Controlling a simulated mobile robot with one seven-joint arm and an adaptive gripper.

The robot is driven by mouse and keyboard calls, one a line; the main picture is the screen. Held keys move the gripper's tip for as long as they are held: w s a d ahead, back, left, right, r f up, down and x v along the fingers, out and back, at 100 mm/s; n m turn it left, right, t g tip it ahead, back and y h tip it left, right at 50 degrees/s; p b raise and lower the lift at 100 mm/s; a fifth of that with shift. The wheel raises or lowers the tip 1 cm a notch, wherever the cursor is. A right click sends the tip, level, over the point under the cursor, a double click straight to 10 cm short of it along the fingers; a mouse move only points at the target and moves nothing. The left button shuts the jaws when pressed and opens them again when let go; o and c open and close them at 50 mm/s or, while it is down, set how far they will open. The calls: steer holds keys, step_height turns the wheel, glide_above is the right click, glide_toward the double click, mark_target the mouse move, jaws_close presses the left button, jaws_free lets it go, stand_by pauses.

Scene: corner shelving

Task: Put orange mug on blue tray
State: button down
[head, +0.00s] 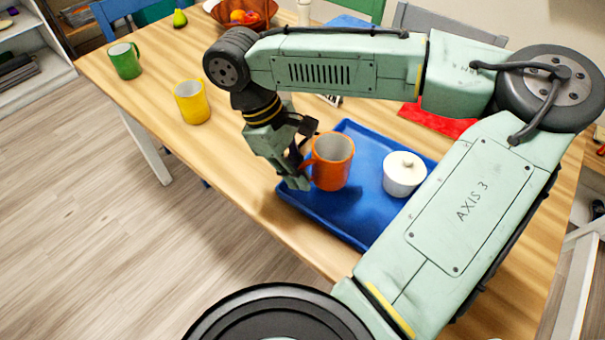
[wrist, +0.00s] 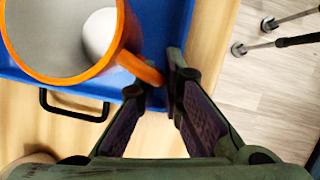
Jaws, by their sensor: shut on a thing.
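The orange mug (head: 332,161) is upright over the left part of the blue tray (head: 358,226). I cannot tell if its base touches the tray. My gripper (head: 298,180) is at the mug's left side, shut on its handle. In the wrist view the orange handle (wrist: 140,68) reaches in between my gripper's fingertips (wrist: 160,88), and the mug's grey inside (wrist: 55,35) faces the camera. The blue tray also shows in the wrist view (wrist: 165,22), with a black tray handle at its edge.
A yellow mug (head: 191,102) and a green mug (head: 124,60) stand on the wooden table (head: 235,200) to the left. A fruit bowl (head: 245,12) is at the back. My arm hides the tray's right part.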

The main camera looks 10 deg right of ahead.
steer(key=shift+w+d+f, duration=0.1)
steer(key=shift+w+d, duration=0.4)
steer(key=shift+d, duration=0.05)
steer(key=shift+f+p, duration=0.4)
steer(key=shift+f, duration=1.3)
steer(key=shift+f, duration=0.1)
steer(key=c, duration=2.2)
jaws_free()
steer(key=shift+f, duration=0.1)
steer(key=shift+o, duration=0.9)
steer(key=b+v, duration=0.1)
steer(key=v, duration=1.1)
steer(key=shift+r, duration=0.25)
steer(key=shift+a, duration=0.1)
